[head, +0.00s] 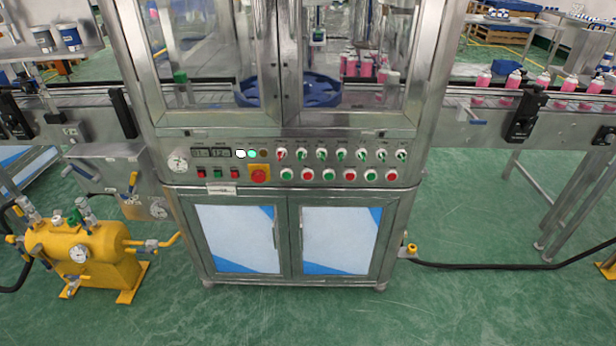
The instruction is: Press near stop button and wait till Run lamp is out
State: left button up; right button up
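The control panel (410,165) spans the front of the crimping machine. A large red mushroom button on a yellow plate (259,175) sits left of centre. To its right a row alternates green and red round buttons, with red ones (308,175), (350,175) and (391,175). Labels are too small to read, so I cannot tell which is the near stop button. Above the mushroom button are a bright white lamp (240,153), a lit green lamp (252,153) and a dark amber lamp (263,153). The green one appears to be the Run lamp. Neither gripper is in view.
Selector knobs (322,155) line the panel above the buttons. A yellow tank (85,255) stands at lower left. A black cable (480,266) lies at right. The green floor in front is clear.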

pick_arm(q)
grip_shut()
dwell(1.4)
